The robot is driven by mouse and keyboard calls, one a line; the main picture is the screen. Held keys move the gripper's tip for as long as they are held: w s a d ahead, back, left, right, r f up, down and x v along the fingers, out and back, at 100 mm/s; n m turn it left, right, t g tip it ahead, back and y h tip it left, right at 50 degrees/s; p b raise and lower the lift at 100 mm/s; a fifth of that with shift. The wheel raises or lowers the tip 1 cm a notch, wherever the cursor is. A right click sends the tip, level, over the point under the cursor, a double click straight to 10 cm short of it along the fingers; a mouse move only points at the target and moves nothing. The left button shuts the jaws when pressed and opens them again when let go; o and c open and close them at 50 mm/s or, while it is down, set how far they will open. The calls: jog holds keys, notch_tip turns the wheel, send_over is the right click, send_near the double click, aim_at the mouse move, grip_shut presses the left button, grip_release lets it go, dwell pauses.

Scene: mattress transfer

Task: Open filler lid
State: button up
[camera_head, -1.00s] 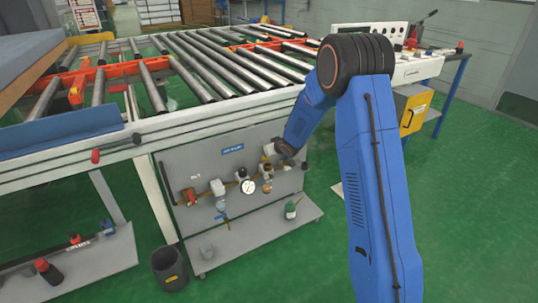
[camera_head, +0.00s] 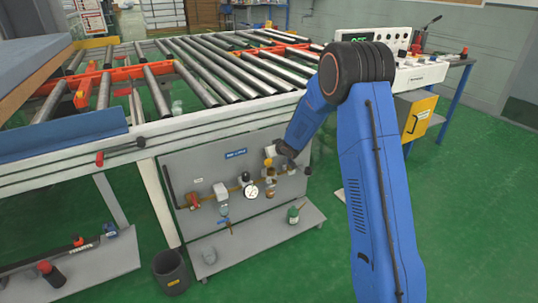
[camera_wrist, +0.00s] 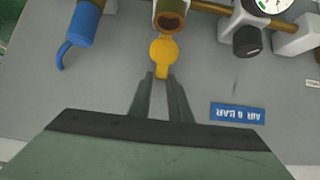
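The yellow filler lid (camera_wrist: 163,50) is in the upper middle of the wrist view, with its narrow tab toward my gripper. Beside it is the brown filler neck (camera_wrist: 171,15), whose dark round mouth shows uncovered. The lid stands away from the mouth. My gripper (camera_wrist: 160,76) has its fingers a little apart with the tab end at or between the tips. I cannot tell whether they press on it. In the head view, my gripper (camera_head: 285,150) is at the grey panel (camera_head: 200,165), with the small yellow lid (camera_head: 268,162) beside it.
A gauge (camera_head: 251,191), valves and brass piping line the panel. In the wrist view, a blue part (camera_wrist: 84,25), a black knob (camera_wrist: 247,41) and a blue label (camera_wrist: 238,112) are near. A green bottle (camera_head: 293,215) stands on the lower shelf. The roller table (camera_head: 225,125) is above.

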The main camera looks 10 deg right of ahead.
jog(key=shift+o, duration=1.3)
jog(key=shift+r, duration=0.1)
jog(key=shift+s, duration=0.15)
jog(key=v, duration=1.7)
